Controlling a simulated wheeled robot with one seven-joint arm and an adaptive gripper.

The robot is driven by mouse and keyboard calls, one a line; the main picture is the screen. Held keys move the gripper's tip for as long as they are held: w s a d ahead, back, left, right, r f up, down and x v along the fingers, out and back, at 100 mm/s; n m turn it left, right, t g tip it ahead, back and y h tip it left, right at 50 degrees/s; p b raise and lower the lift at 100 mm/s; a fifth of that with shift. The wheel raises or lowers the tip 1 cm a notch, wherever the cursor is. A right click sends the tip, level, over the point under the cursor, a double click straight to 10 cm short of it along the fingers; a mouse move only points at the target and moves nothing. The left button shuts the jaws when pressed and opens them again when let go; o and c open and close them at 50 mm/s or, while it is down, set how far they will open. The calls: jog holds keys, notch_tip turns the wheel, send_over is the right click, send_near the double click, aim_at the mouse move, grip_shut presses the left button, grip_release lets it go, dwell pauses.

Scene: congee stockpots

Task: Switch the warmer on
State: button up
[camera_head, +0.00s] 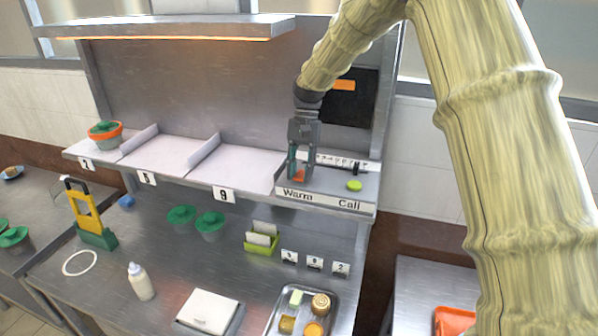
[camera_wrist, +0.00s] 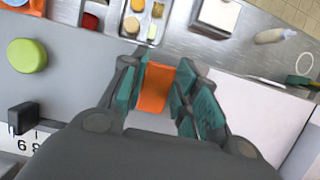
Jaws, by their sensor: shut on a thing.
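The warmer control panel (camera_head: 325,184) sits at the right end of the raised shelf, with "Warm" and "Call" printed on its front. An orange switch piece (camera_head: 299,178) stands behind the "Warm" label. My gripper (camera_head: 298,170) reaches down over it from above. In the wrist view my gripper (camera_wrist: 160,88) has its teal finger pads on both sides of the orange switch piece (camera_wrist: 154,90), shut on it. The switch's base is hidden by my gripper. Orange light shows along the underside of the overhead hood (camera_head: 170,32).
A yellow-green button (camera_head: 354,185) is beside the switch, near "Call". A numbered scale (camera_head: 335,161) with a black slider knob (camera_wrist: 20,118) runs behind. A bowl (camera_head: 106,134) stands far left on the shelf; its middle compartments are empty. A tray (camera_head: 276,322) and bottle (camera_head: 141,282) are below.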

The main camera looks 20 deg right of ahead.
jog(key=shift+d, duration=0.1)
jog(key=o, duration=1)
jog(key=shift+w, duration=0.15)
jog(key=shift+w+f, duration=0.1)
jog(key=shift+r, duration=0.25)
jog(key=v, duration=1.1)
jog(key=shift+w+d+r, duration=0.1)
jog(key=shift+d+r, duration=0.1)
jog(key=shift+r, duration=0.05)
